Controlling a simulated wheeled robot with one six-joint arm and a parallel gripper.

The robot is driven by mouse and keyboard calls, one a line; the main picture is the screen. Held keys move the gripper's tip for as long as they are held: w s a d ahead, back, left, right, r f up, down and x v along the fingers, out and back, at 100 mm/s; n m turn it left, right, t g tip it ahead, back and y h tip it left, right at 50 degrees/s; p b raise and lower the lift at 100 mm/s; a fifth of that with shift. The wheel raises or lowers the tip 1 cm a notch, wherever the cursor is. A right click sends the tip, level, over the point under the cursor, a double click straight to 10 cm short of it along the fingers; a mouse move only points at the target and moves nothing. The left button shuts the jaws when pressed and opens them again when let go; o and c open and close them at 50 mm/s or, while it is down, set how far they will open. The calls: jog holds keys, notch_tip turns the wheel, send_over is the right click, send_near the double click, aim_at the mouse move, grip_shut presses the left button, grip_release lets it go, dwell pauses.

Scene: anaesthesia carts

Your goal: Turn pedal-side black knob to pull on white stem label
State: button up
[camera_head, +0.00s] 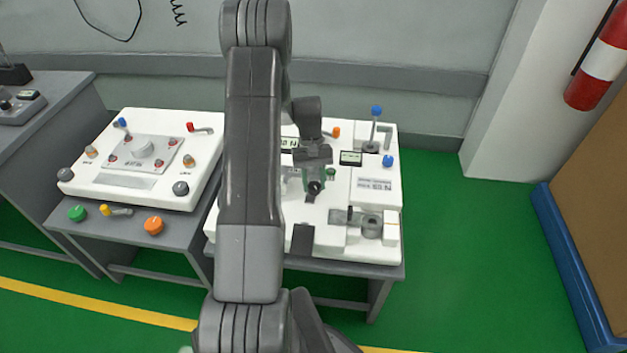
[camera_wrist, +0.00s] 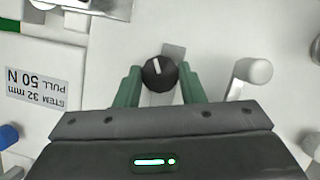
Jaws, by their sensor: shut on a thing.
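The black knob (camera_wrist: 159,74) shows in the wrist view with a white pointer line, which points up and slightly left in that picture. It also shows in the head view (camera_head: 314,188), on the right-hand white panel. My gripper (camera_wrist: 159,88) has its green fingers on both sides of the knob and is shut on it. In the head view my gripper (camera_head: 314,182) comes down over the knob, and my arm hides part of the panel. A white label (camera_wrist: 36,88) reading "STEM 32 mm PULL 50 N" appears upside down at the left of the wrist view.
A white-capped lever (camera_wrist: 252,72) stands close beside the fingers in the wrist view. On the right panel, a blue-topped stick (camera_head: 376,112), a grey cylinder (camera_head: 372,226) and a dark pedal-like block (camera_head: 303,238) surround the gripper. Another white panel (camera_head: 130,190) stands left.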

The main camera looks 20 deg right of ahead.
jog(key=shift+m, duration=0.6)
jog(key=o, duration=1)
jog(key=p+v, duration=0.1)
jog(key=v, duration=1.3)
jog(key=shift+s+d, duration=0.1)
jog(key=shift+d, duration=0.1)
jog(key=b+x, duration=0.1)
jog(key=x, duration=1.3)
jog(key=shift+a, duration=0.15)
jog(key=shift+r, duration=0.1)
